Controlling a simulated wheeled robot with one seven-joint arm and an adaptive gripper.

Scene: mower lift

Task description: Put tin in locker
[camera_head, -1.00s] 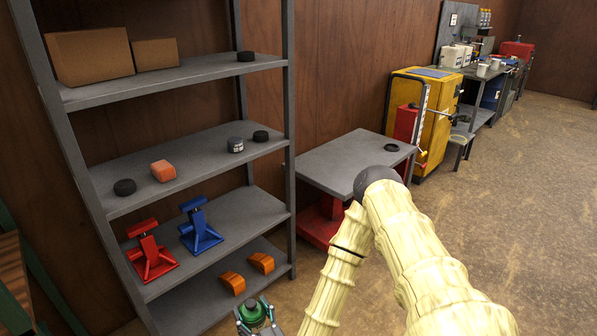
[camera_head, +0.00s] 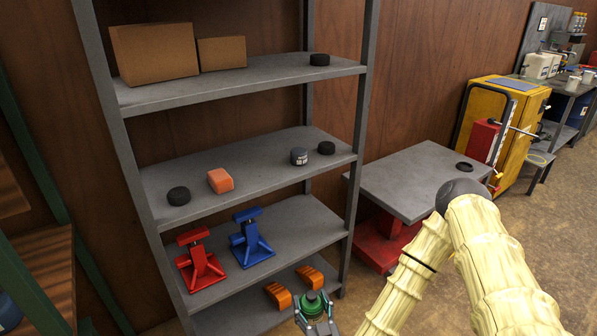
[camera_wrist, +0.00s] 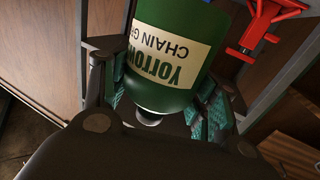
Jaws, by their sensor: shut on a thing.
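A green tin (camera_head: 314,304) with a dark cap-like top is in my gripper (camera_head: 317,320), low in front of the shelf rack in the head view. In the wrist view the tin (camera_wrist: 172,62) shows a cream label reading "YORROW CHAIN G…". It lies between the teal-padded fingers of my gripper (camera_wrist: 160,85), which are shut on it; part of the tin runs out of the top of the picture. I cannot pick out a locker for sure; a yellow cabinet-like unit (camera_head: 507,107) stands at the far right.
The grey rack (camera_head: 245,160) carries boxes, black pucks, a small grey can, an orange block, a red jack (camera_head: 200,262), a blue jack (camera_head: 250,240) and orange wedges. A grey lift table (camera_head: 405,180) stands right of it. A green frame with wooden boards (camera_head: 40,270) is at left.

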